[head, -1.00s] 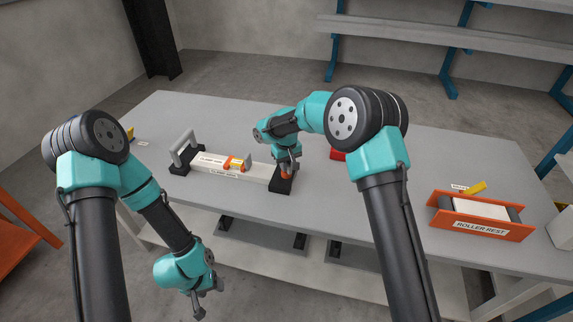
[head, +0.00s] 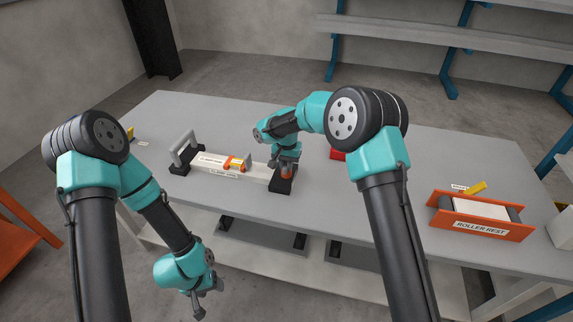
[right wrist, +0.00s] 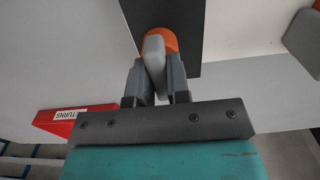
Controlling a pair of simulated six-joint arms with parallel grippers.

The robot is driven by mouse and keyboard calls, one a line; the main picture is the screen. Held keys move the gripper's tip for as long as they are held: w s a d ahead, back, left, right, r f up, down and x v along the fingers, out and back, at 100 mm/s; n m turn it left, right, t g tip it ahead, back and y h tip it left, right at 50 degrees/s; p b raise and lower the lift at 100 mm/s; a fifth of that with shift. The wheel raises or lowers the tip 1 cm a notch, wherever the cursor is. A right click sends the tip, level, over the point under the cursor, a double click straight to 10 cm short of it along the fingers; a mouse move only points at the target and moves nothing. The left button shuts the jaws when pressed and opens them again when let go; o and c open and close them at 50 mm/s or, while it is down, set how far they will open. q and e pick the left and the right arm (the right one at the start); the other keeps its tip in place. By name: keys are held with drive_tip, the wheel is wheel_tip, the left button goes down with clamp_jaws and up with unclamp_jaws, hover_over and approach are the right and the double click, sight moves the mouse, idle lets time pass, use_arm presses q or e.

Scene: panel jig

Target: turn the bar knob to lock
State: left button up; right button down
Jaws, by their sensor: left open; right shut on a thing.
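The bar knob shows in the right wrist view as a grey bar (right wrist: 154,60) on an orange round base (right wrist: 172,42), set on a black block (right wrist: 215,30). In the head view the orange base (head: 287,172) shows below my right gripper (head: 285,164), on the black end block (head: 281,186) of the panel jig. My right gripper (right wrist: 154,82) is shut on the knob's bar, one finger on each side. The bar sits slightly tilted between the fingers. My left gripper (head: 208,299) is open and empty, low in front of the table.
The jig's white panel (head: 215,164) carries an orange clamp (head: 236,163), with a grey handle (head: 183,146) at its left end. A red tray (head: 338,154) stands just right of my right gripper. An orange roller rest (head: 480,226) stands at the right. The table's middle right is clear.

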idle(0.4)
drive_tip(key=c, duration=1.1)
unclamp_jaws()
drive_tip(key=shift+r, duration=0.1)
wheel_tip(320, 180, up, 17)
drive_tip(key=shift+r, duration=0.15)
